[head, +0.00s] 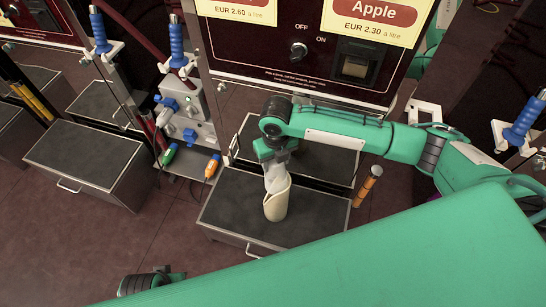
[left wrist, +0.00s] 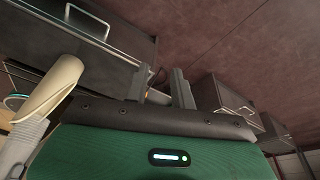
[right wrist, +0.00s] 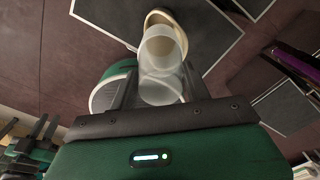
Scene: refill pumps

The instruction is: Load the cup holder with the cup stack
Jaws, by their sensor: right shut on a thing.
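The cup stack (head: 277,179) is translucent white and hangs from my right gripper (head: 275,160), which is shut on it. The cup holder (head: 275,206) is a beige cylinder with a slanted open top, on a dark box lid directly below. The lower end of the stack is at the holder's opening; how deep it reaches I cannot tell. The right wrist view shows the stack (right wrist: 160,65) between the fingers and the holder's rim (right wrist: 182,38) around its far end. My left gripper (left wrist: 158,85) has its fingers apart and empty. The left wrist view also shows the holder (left wrist: 52,88).
The dark box (head: 225,205) under the holder has free lid around it. An orange-and-dark cylinder (head: 367,186) stands right of it. Left are green (head: 168,155) and orange (head: 212,166) handles and another low box (head: 80,155). The dispenser panel (head: 300,50) rises behind.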

